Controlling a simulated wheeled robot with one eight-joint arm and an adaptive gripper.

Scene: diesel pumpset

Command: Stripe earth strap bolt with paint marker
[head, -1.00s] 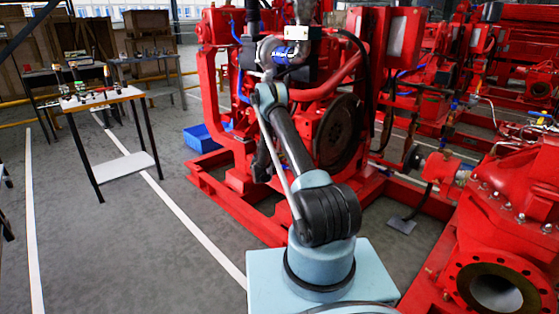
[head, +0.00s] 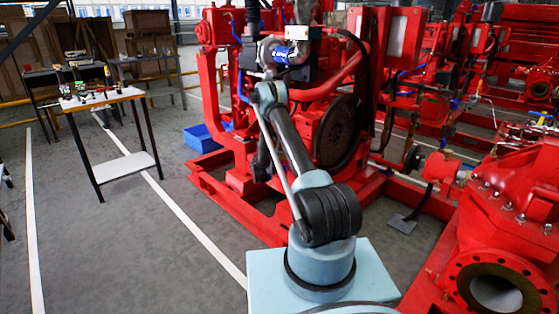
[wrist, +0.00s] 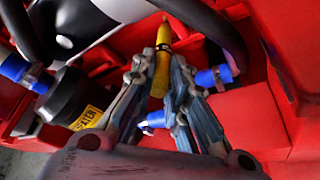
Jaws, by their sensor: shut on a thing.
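My gripper (wrist: 160,82) is shut on a yellow paint marker (wrist: 162,58) in the wrist view. The marker stands out beyond the fingertips, with its narrow tip toward the top of the picture, near red engine parts and a dark hose. I cannot tell whether the tip touches anything. In the head view my arm reaches up to the red diesel pumpset (head: 205,100), and the fingers and marker cannot be made out there. I cannot pick out the earth strap bolt in either view.
Blue hose ends (wrist: 213,77), a black cylinder with a yellow label (wrist: 65,97) and dark hoses crowd round the gripper. A small table with tools (head: 103,98) stands at left, and a blue bin (head: 200,138) lies beside the pumpset's red base. The floor between is clear.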

